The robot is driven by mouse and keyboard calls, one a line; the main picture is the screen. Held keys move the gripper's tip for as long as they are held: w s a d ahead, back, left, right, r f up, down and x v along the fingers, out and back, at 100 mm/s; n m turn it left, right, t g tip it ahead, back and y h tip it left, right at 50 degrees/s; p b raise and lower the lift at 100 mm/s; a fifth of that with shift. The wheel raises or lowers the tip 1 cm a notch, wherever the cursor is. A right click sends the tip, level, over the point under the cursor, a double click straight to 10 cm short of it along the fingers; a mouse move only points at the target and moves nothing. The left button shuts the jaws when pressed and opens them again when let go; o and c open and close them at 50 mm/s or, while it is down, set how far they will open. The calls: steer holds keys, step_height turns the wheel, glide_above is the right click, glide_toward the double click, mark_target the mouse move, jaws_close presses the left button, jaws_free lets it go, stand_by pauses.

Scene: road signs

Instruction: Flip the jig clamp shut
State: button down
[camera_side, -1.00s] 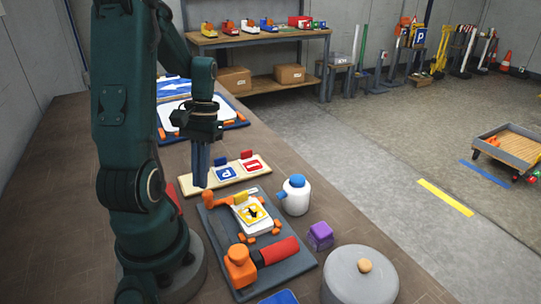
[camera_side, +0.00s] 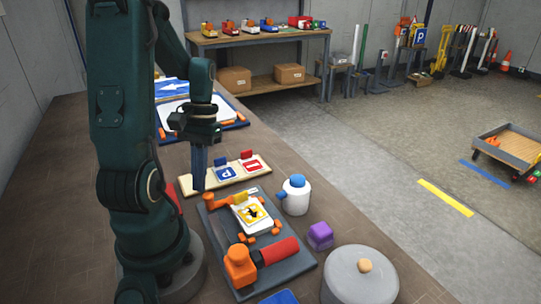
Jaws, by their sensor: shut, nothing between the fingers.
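The jig (camera_side: 222,232) is a dark grey board on the bench, holding a white plate with a yellow sign (camera_side: 252,213). At its far left corner an orange clamp piece (camera_side: 210,200) has an arm reaching right towards the plate. At its near end stands an orange block with a thick red handle (camera_side: 278,252) lying to the right. I cannot tell which of these is the jig clamp's moving part. My gripper (camera_side: 198,188) is shut and empty, pointing down just beyond the far left corner. Whether it touches the orange piece is unclear.
A wooden strip (camera_side: 192,184) with blue and red sign blocks lies behind the jig. A white bottle with a blue cap (camera_side: 296,198), a purple block (camera_side: 320,236) and a grey round lidded pot (camera_side: 361,280) stand to the right.

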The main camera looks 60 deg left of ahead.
steer(key=v, duration=0.5)
steer(key=shift+r, duration=0.1)
stand_by(0.3)
